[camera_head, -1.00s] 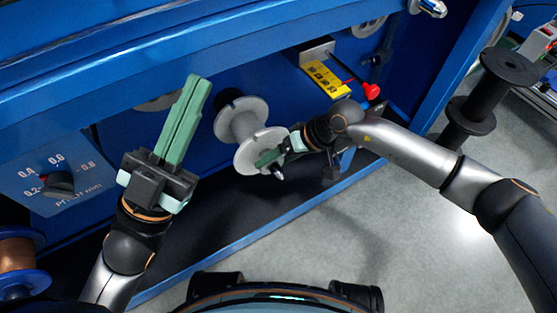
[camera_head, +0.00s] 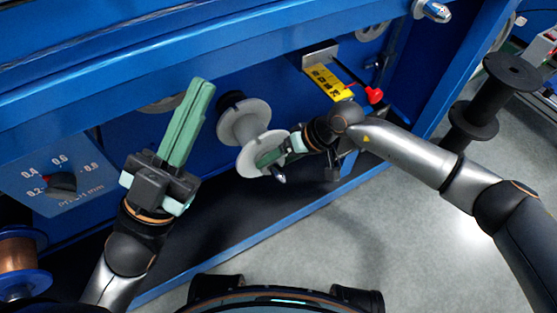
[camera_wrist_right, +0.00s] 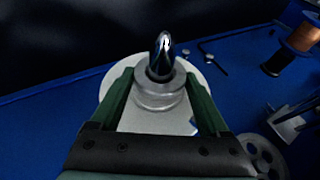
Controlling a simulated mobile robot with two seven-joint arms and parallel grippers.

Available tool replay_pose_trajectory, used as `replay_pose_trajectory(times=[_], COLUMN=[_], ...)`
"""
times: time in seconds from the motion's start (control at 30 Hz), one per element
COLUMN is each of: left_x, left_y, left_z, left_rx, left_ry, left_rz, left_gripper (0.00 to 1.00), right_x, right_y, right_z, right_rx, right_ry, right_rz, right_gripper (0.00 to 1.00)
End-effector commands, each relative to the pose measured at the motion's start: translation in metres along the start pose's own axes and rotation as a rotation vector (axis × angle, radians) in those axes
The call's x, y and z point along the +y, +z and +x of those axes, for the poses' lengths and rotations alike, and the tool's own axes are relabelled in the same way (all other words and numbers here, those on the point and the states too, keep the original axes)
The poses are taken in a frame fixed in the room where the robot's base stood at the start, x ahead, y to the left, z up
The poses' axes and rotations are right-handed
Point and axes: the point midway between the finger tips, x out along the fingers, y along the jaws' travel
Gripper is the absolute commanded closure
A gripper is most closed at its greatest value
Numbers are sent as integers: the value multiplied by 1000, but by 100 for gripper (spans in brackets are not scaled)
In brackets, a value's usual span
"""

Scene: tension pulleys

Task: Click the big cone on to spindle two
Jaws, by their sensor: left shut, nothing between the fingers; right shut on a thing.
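A light grey piece with two round flanges, which I take for the big cone (camera_head: 243,117), sits at the blue machine front in the head view. A shiny pointed spindle tip (camera_head: 279,177) sticks out from its near end. My right gripper (camera_head: 266,158) is shut on its near hub. In the right wrist view the two green fingers flank the grey hub (camera_wrist_right: 160,97), with the metal tip (camera_wrist_right: 162,55) poking through its middle. How far it is seated is hidden. My left gripper (camera_head: 200,84) is shut and empty, pointing up, left of the cone and apart from it.
A dial panel (camera_head: 62,185) is at the left, above a copper wire spool (camera_head: 17,265). A yellow label (camera_head: 330,82) and red knob (camera_head: 374,95) are right of the cone. A black spool (camera_head: 472,115) stands at the far right. Grey floor is clear below.

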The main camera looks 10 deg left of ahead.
Motion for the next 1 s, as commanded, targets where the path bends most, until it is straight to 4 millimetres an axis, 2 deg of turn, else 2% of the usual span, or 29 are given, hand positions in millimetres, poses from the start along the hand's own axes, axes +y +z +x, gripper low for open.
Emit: replay_pose_trajectory(times=[0.13, 0.83, 0.87, 1.0], left_x=[0, 0, 0, 0], left_y=[0, 0, 0, 0], left_z=[0, 0, 0, 0], left_rx=[0, 0, 0, 0], left_ry=[0, 0, 0, 0], left_rz=[0, 0, 0, 0], left_gripper=[100, 100, 100, 100], right_x=[0, 0, 0, 0], right_y=[-6, -7, -7, -7], right_z=[2, 2, 2, 2], right_rx=[2, 5, 5, 4], right_ry=[0, -1, -1, -1], right_rz=[-1, 0, 0, 0], right_gripper=[85, 85, 19, 3])
